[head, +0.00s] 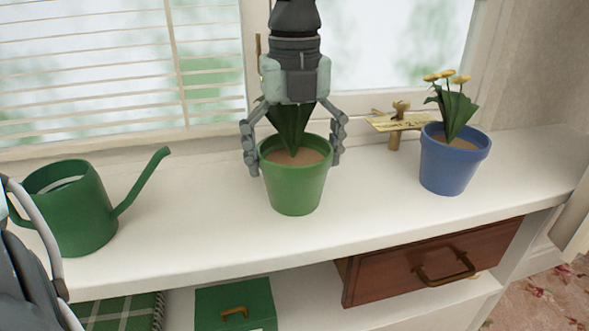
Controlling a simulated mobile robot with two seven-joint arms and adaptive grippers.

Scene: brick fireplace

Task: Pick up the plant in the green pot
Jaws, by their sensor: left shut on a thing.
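The green pot (295,190) with a leafy plant (290,125) is on the white windowsill near the middle of the head view. My left gripper (293,152) points down from above, with its fingers on either side of the pot's rim, shut on it. The gripper body hides the top of the plant. The pot is upright. I cannot tell for sure whether its base touches the sill. My right gripper is not in view.
A green watering can (75,212) stands at the left.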

